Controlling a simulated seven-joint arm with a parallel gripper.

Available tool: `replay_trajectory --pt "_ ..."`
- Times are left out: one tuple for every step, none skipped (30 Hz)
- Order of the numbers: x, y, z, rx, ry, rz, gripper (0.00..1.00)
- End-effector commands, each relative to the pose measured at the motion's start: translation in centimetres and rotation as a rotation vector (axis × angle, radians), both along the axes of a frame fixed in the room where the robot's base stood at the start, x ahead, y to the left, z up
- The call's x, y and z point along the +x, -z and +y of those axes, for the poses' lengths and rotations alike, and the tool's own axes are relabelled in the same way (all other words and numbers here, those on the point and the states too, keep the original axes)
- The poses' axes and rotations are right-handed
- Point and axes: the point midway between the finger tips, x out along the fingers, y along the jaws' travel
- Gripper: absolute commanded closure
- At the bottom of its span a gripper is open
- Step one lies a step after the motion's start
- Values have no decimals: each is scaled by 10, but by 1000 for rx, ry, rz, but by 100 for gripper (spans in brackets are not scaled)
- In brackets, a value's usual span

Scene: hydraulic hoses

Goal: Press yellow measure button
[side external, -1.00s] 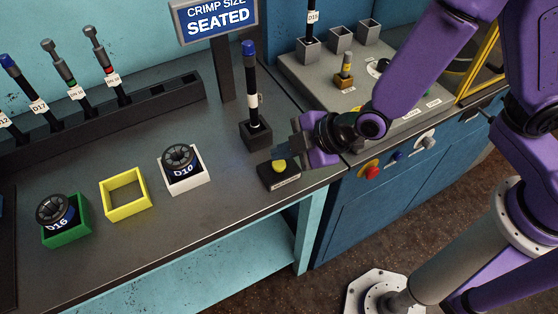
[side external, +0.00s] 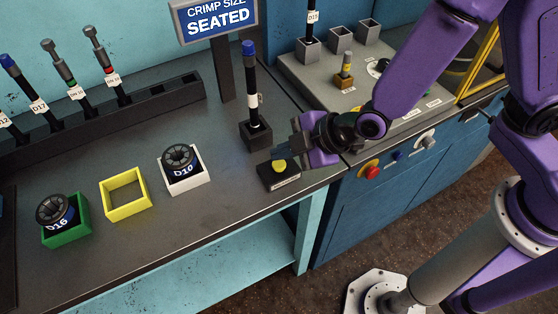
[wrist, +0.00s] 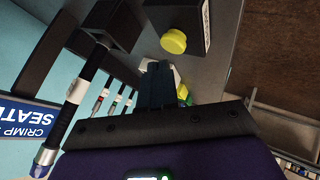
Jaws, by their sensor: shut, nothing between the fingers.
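The yellow measure button (side external: 279,166) sits on top of a small black box (side external: 280,180) near the front edge of the bench. My gripper (side external: 284,153) is shut and empty, just behind and to the right of the button in the side view. In the wrist view the yellow button (wrist: 173,41) shows on its box (wrist: 188,17), beyond the closed fingertips (wrist: 160,66). A gap shows between fingertips and button there. The sign (side external: 219,20) reads "CRIMP SIZE SEATED".
A hose (side external: 252,90) with a blue end stands upright in a black holder (side external: 256,135) close behind the button box. White (side external: 204,184), yellow (side external: 126,209) and green (side external: 87,233) trays stand to the left. A red button (side external: 372,172) is on the blue cabinet's front.

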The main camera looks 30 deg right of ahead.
Motion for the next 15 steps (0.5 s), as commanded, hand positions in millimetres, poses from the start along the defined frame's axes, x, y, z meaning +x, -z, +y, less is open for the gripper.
replay_trajectory --pt "0 0 0 0 0 0 100" --pt "0 0 0 0 0 0 100" --pt "0 0 0 0 0 0 100" --pt "0 0 0 0 0 0 100" --pt "0 0 0 0 0 0 100" --pt "0 0 0 0 0 0 100" --pt "0 1 0 0 0 0 100" --pt "0 1 0 0 0 0 100" --pt "0 2 0 -1 1 0 100" --pt "0 3 0 -1 1 0 100" --pt "0 4 0 -1 1 0 100" --pt "0 6 0 -1 0 0 100" --pt "0 7 0 -1 -1 1 100" --pt "0 8 0 -1 -1 1 100" --pt "-1 9 0 -1 -1 1 100"
